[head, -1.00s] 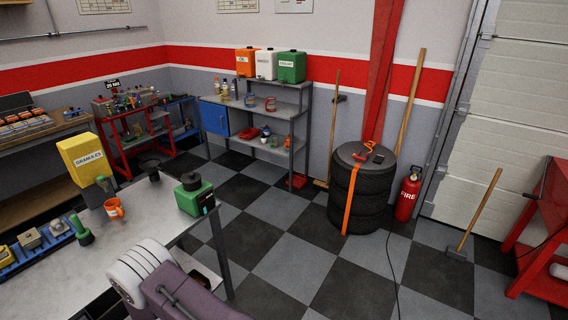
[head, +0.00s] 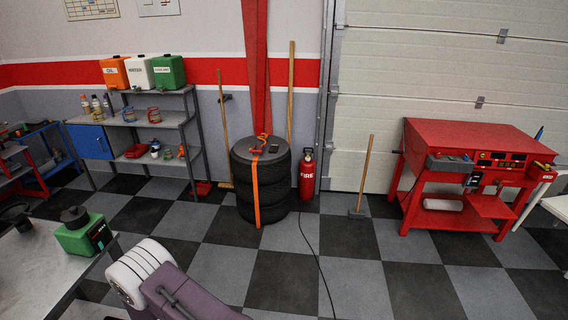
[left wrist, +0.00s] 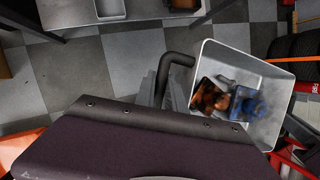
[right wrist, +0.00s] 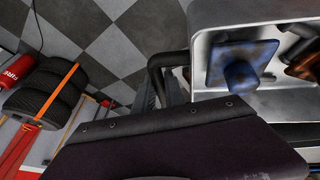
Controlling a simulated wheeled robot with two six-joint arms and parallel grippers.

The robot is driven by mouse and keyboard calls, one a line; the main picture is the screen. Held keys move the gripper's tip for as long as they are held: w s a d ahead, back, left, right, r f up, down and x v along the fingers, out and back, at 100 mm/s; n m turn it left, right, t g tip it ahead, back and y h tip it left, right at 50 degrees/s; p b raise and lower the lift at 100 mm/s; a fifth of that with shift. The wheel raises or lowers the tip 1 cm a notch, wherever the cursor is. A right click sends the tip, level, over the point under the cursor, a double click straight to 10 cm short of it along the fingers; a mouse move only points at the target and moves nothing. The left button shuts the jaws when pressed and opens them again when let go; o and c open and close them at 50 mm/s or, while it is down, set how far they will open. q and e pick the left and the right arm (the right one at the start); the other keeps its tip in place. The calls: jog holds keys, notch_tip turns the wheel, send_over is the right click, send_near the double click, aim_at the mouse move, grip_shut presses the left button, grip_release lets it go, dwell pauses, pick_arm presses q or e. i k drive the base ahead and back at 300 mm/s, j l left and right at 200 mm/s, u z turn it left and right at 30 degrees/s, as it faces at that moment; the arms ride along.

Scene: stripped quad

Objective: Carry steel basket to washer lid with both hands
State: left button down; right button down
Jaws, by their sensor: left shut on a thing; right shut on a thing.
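The steel basket (left wrist: 262,75) is a grey open box with a rusty brown part (left wrist: 208,97) and a blue part (left wrist: 247,103) inside. It also shows at the upper right of the right wrist view (right wrist: 205,42). My left gripper (left wrist: 170,88) is shut on a black handle at one side of the basket. My right gripper (right wrist: 168,82) is shut on the other black handle. The washer, a red cabinet on legs, stands at the right of the head view with its lid (head: 475,138) closed on top. Basket and grippers are outside the head view.
A workbench (head: 30,265) with a green device (head: 84,232) is at left.

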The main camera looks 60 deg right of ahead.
aim_at(482, 138)
jog(key=z, duration=3.5)
jog(key=i+z, duration=0.25)
jog(key=i, duration=4.4)
jog(key=i+l+u, duration=0.1)
jog(key=u, duration=0.8)
